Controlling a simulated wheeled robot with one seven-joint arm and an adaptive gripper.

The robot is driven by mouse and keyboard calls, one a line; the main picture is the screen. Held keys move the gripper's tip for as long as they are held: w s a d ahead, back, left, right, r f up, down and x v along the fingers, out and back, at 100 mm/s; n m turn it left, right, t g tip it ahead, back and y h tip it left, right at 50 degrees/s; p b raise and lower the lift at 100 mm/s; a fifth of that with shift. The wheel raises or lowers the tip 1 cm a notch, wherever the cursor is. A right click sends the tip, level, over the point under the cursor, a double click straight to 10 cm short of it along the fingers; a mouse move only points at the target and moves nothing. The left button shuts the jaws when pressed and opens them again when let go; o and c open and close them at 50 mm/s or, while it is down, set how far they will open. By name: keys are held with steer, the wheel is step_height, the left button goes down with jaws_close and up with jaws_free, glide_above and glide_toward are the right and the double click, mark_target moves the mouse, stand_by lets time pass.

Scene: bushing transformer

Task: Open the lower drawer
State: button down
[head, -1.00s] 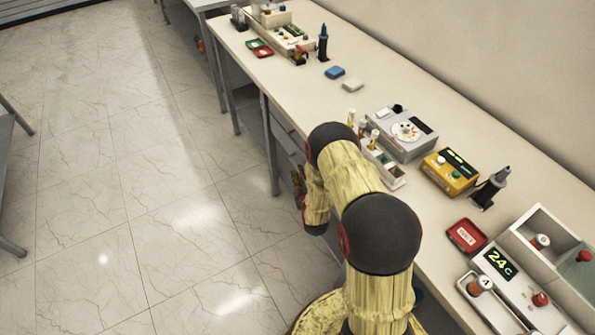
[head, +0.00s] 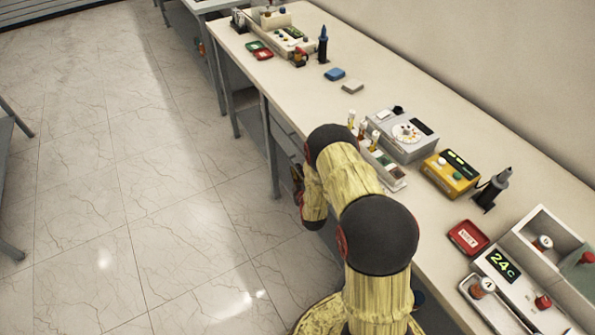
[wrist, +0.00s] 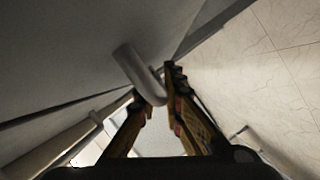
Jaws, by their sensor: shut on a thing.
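In the wrist view a pale, rounded drawer handle (wrist: 140,75) stands out from a grey front panel (wrist: 60,50). My gripper (wrist: 156,88) has its two fingers on either side of the handle's end and is shut on it. In the head view my gripper (head: 297,180) is low beside the front of the bench, small and partly covered by my arm. A grey drawer front (head: 286,138) shows under the bench top. Most of the drawers are hidden by my arm, and I cannot tell from the pictures which drawer the handle belongs to.
The long bench top (head: 300,90) carries a grey dial device (head: 400,135), a yellow meter (head: 450,175), a vial rack (head: 385,168) and other items. A bench leg (head: 270,150) stands near my gripper. The tiled floor (head: 130,200) to the left is clear.

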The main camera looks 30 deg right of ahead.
stand_by(0.7)
steer(key=s+a, duration=0.1)
steer(key=a, duration=2.7)
steer(key=shift+a+b, duration=0.35)
steer(key=shift+a, duration=0.05)
steer(key=c, duration=2.2)
jaws_free()
steer(key=v, duration=1.2)
